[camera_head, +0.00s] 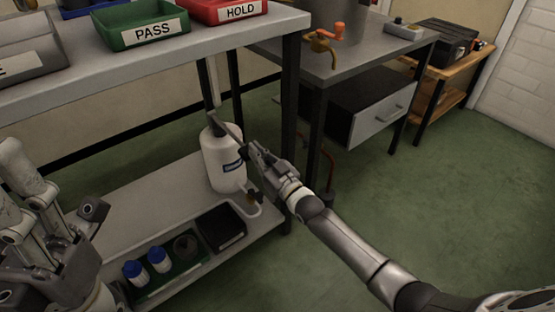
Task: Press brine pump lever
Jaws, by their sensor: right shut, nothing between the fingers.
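A white bottle (220,165) with a dark label stands upright on the lower shelf. A grey lever (226,126) slants at its top, by the neck. My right gripper (250,155) is shut and empty, just right of the bottle's upper body and below the lever. I cannot tell whether its fingertips touch the bottle. My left gripper (84,232) is at the lower left, left of the shelf items and far from the bottle. Its fingers are not clear enough to tell open from shut.
The lower shelf (150,210) also holds a tray with blue-capped bottles (147,266) and a black box (221,230). The upper bench (90,75) overhangs it, with a green PASS bin (140,25) and a red HOLD bin (225,10). A dark table leg (289,110) stands behind my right gripper.

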